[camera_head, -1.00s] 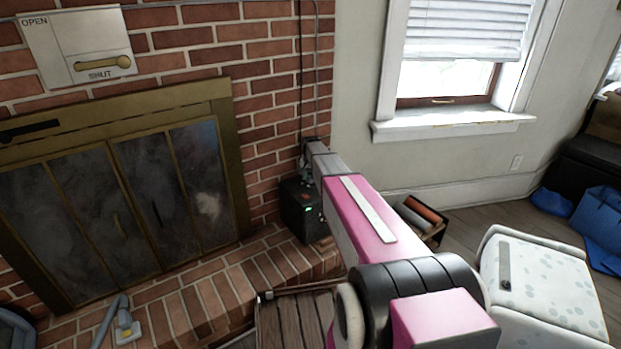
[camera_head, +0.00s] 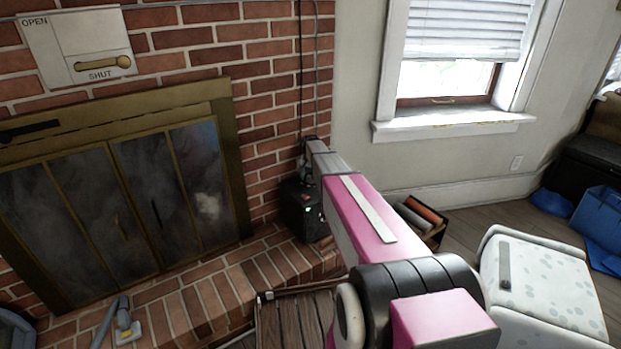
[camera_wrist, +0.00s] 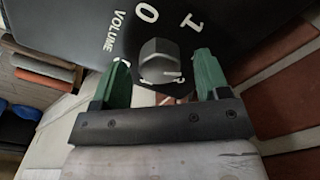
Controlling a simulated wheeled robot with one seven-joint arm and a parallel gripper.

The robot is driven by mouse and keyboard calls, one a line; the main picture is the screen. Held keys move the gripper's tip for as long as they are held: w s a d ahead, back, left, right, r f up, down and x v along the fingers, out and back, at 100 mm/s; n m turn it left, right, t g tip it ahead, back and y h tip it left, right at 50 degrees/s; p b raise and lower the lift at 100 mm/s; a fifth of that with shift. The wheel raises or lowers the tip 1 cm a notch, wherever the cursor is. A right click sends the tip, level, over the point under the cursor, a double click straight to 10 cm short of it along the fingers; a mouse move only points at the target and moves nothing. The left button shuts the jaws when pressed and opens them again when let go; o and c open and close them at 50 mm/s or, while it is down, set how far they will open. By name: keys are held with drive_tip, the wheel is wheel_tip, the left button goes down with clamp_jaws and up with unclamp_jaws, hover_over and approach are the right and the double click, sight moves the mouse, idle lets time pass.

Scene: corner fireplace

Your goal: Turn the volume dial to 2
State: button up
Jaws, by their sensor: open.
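The volume dial (camera_wrist: 160,62) is a grey knob on a black box. In the wrist view it lies between the two green fingers of my gripper (camera_wrist: 162,78), which is open, with a finger on either side. I cannot tell whether the fingers touch the dial. The marks "VOLUME", "0" and "1" show on the panel around it; no "2" can be seen. In the head view the black box (camera_head: 309,224) with a small green light stands on the brick hearth, and my arm hides its top and the dial.
A brick wall (camera_wrist: 290,95) is close on the right of the box in the wrist view. The fireplace doors (camera_head: 118,210) are left of the box in the head view. A small bin of rolls (camera_head: 420,216) stands right of my arm, on the floor.

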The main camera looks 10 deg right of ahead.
sight(310, 177)
wheel_tip(310, 177, up, 10)
idle(0.4)
drive_tip(key=shift+r, duration=0.1)
drive_tip(key=s+a+f+n, duration=0.2)
drive_tip(key=s, duration=1.7)
drive_tip(key=s+a+f+n, duration=0.2)
drive_tip(key=s+f+n, duration=0.1)
drive_tip(key=s, duration=1.6)
drive_tip(key=shift+s+a, duration=0.15)
drive_tip(key=shift+s, duration=0.2)
drive_tip(key=shift+f, duration=0.1)
